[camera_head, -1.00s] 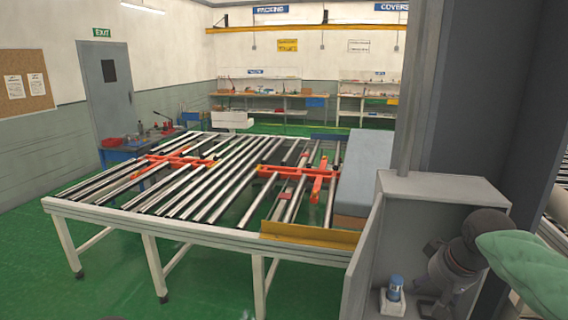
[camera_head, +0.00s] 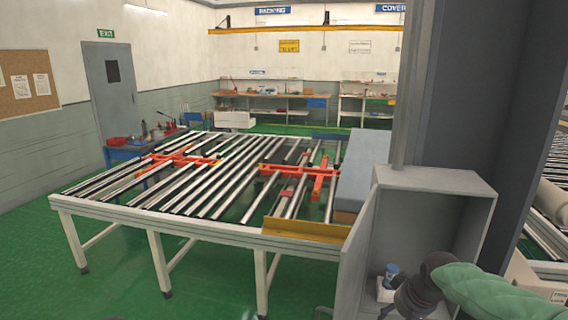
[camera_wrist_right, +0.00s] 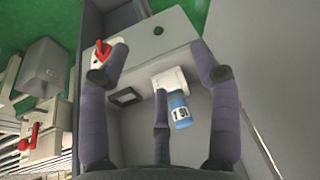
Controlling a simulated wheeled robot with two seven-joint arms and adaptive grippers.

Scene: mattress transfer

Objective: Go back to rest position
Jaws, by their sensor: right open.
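My right arm comes in at the lower right of the head view in a green sleeve. Its dark right gripper (camera_head: 412,298) is in front of a grey open cabinet (camera_head: 440,178), partly cut off by the picture edge. In the right wrist view the gripper (camera_wrist_right: 160,78) has its fingers spread and holds nothing. A blue-and-white can (camera_wrist_right: 180,112) stands by a white holder (camera_wrist_right: 168,82) beyond the fingers; the can also shows in the head view (camera_head: 391,270), apart from the gripper. My left gripper is not in view.
A roller table (camera_head: 205,232) with orange crosses fills the middle. A grey-blue mattress (camera_head: 362,165) lies at its right end, by the cabinet. A dark column (camera_head: 470,100) rises behind the cabinet. Green floor (camera_head: 110,285) is clear at the lower left.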

